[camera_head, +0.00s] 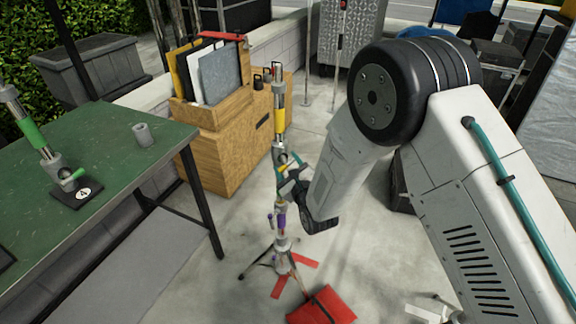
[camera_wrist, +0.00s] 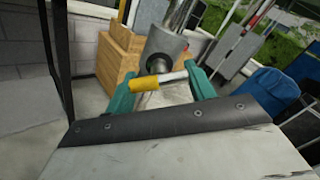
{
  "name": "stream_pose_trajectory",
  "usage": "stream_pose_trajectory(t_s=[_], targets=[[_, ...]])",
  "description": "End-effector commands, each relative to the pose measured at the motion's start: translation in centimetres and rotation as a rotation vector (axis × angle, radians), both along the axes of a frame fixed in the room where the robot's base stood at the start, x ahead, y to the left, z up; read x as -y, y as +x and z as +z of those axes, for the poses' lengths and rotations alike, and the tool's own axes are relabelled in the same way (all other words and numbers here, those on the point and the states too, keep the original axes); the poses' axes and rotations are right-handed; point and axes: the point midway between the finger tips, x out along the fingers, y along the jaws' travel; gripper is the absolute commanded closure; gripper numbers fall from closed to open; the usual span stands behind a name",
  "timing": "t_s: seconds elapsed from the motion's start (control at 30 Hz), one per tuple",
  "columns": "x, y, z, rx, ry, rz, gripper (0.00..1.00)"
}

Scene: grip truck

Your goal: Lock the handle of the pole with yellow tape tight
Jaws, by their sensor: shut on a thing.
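The pole with yellow tape (camera_head: 279,120) stands upright in the middle of the head view, on a stand with spread legs. Purple tape (camera_head: 281,218) marks it lower down. My gripper (camera_head: 288,168) is at the pole's joint below the yellow tape. In the wrist view, the handle with a yellow grip (camera_wrist: 145,84) and a pale rod lies across between my teal fingers (camera_wrist: 163,78), in front of a round grey clamp (camera_wrist: 163,50). The gripper is shut on this handle. How tight the handle is cannot be told.
A green table (camera_head: 110,150) at left carries a green-taped pole (camera_head: 30,130) on a base and a grey cup (camera_head: 142,135). A wooden crate (camera_head: 215,160) stands close behind the pole. A red bag (camera_head: 322,306) lies at the stand's legs (camera_head: 262,262).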

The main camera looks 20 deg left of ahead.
Motion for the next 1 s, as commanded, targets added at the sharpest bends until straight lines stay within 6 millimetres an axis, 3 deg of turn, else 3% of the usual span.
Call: stream_pose_trajectory(t_s=[0.5,1.0], targets=[[-0.16,-0.13,-0.06,-0.240,0.266,0.001,0.68],[-0.18,-0.16,-0.07,-0.294,0.323,0.002,0.68]])
